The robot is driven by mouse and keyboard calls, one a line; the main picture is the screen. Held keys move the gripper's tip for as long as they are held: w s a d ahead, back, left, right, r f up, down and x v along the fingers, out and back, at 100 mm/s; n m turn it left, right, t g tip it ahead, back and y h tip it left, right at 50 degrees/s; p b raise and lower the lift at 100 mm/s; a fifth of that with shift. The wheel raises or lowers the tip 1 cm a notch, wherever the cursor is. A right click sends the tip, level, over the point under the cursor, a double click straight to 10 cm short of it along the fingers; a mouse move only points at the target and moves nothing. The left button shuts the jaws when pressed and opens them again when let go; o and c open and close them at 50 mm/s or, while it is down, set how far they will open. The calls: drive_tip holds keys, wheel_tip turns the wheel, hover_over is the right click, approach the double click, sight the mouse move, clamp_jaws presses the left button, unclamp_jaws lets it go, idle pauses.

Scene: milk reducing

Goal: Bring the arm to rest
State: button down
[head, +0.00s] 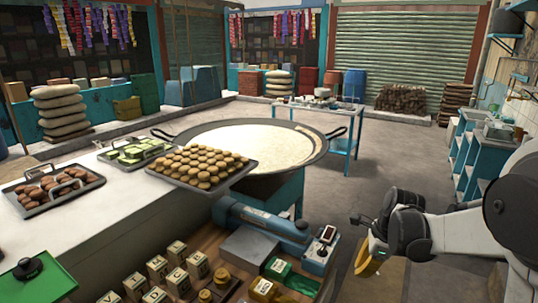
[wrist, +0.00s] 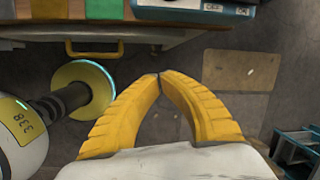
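My gripper (head: 367,264) shows as a yellow shape at the lower right of the head view, beside the work table's right end and above the floor. In the wrist view, the two yellow fingers of my gripper (wrist: 158,76) curve inward and their tips meet. Nothing shows between them, and bare floor is visible through the gap behind the tips. My arm reaches in from the right edge of the head view.
A wooden table (head: 205,240) with several small boxes and a blue device (head: 262,222) stands left of my gripper. A large pan (head: 262,142) is beyond it. A blue shelf unit (head: 478,155) stands at the right wall. The middle floor (head: 400,150) is clear.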

drive_tip(key=s+a+r+n+t, duration=0.1)
drive_tip(key=s+a+r+n, duration=0.2)
drive_tip(key=s+n, duration=0.3)
drive_tip(key=s+a+r+n+t+h, duration=0.1)
drive_tip(key=s+a+r+n+t, duration=0.1)
drive_tip(key=s+n, duration=0.5)
drive_tip(key=s+a+r+n+t, duration=0.2)
drive_tip(key=s+a+r+n, duration=0.3)
drive_tip(key=n, duration=0.4)
drive_tip(key=shift+s+r+h, duration=0.4)
drive_tip(key=shift+s+r, duration=0.35)
drive_tip(key=shift+s, duration=0.25)
drive_tip(key=shift+a, duration=0.1)
